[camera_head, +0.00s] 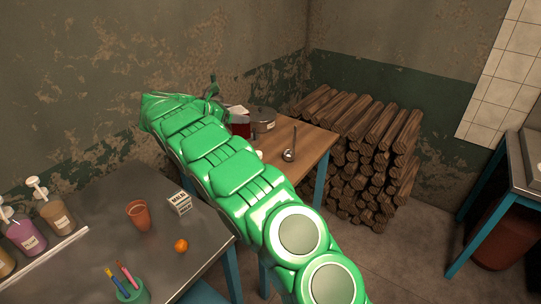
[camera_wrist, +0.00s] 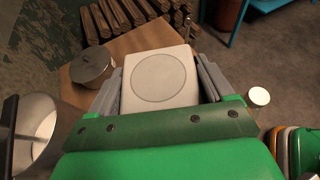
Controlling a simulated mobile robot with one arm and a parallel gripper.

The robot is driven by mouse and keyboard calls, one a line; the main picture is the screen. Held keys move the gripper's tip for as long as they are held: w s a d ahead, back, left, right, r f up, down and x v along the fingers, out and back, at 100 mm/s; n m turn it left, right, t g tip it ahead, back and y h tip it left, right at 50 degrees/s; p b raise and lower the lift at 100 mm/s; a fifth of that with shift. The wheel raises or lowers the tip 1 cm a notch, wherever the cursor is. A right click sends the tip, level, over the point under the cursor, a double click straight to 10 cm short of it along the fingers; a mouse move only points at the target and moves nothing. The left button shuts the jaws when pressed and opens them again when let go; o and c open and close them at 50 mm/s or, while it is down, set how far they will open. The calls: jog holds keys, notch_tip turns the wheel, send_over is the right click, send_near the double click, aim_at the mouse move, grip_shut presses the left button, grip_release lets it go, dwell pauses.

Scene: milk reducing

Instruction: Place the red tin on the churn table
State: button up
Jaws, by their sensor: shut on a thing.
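The red tin (camera_head: 240,127) shows in the head view at the far end of my arm, by the wooden churn table (camera_head: 312,145). In the wrist view, a pale square top with a round ring, which looks like the tin's top (camera_wrist: 160,80), sits between the two grey fingers of my gripper (camera_wrist: 160,68). My gripper is shut on it. Wooden table top (camera_wrist: 130,42) shows beyond it. The tin's base is hidden, so I cannot tell whether it touches the table. My green arm hides part of the table in the head view.
A lidded metal pot (camera_head: 262,118), a ladle (camera_head: 289,154) and a small pale item (camera_wrist: 259,97) are near the tin. A metal vessel (camera_wrist: 36,130) is at the wrist view's left. Stacked logs (camera_head: 365,150) stand behind. A metal table (camera_head: 105,215) holds several items.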

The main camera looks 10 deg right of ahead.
notch_tip(320, 180, down, 18)
jog(key=shift+r, duration=0.25)
dwell(0.4)
jog(key=o, duration=1.1)
jog(key=shift+f, duration=0.1)
jog(key=v, duration=1.2)
jog(key=shift+s, duration=0.1)
